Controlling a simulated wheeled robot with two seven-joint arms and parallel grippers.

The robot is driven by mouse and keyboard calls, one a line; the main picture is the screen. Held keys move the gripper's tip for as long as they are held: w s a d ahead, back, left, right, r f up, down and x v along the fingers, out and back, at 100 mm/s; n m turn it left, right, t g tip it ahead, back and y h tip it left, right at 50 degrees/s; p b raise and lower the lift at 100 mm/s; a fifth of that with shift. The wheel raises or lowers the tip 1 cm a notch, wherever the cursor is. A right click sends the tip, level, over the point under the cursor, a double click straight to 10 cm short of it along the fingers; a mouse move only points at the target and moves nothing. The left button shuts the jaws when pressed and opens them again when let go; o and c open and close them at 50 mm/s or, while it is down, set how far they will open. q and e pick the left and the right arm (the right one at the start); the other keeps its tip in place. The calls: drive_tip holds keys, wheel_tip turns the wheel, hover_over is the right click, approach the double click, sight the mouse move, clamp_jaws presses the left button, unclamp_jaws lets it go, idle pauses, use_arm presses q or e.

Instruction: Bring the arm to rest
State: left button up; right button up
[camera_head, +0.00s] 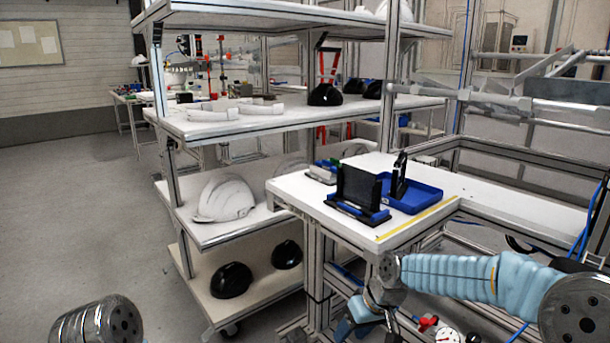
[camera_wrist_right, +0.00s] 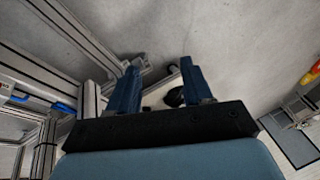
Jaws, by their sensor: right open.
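My right arm (camera_head: 465,277) comes in from the right, over the lower right of the head view. Its gripper (camera_head: 362,322) hangs low in front of the white table and is partly cut off by the bottom edge. In the right wrist view the gripper (camera_wrist_right: 160,85) has its two blue fingers wide apart, with nothing held between them. A small dark shape (camera_wrist_right: 174,97) shows beyond the fingers, too small to name for sure. My left gripper is not in view.
The white table (camera_head: 290,190) holds a blue tray (camera_head: 425,200) and a black stand (camera_head: 357,190). A shelf rack to its left carries a white helmet shell (camera_head: 224,198) and black shells (camera_head: 232,280). Metal framing stands behind my right arm. Open floor lies at the left.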

drive_tip(key=s+f+m, duration=0.1)
drive_tip(key=s+f, duration=0.2)
drive_tip(key=f, duration=0.4)
drive_tip(key=s+f+m+g, duration=0.1)
drive_tip(key=s+f, duration=0.3)
drive_tip(key=f, duration=0.3)
drive_tip(key=s+f+m, duration=0.1)
drive_tip(key=s+f, duration=0.2)
drive_tip(key=f, duration=0.4)
drive_tip(key=s+f+m, duration=0.3)
drive_tip(key=s+f, duration=0.5)
drive_tip(key=s, duration=0.5)
drive_tip(key=shift+s+f, duration=0.15)
drive_tip(key=shift+f, duration=0.1)
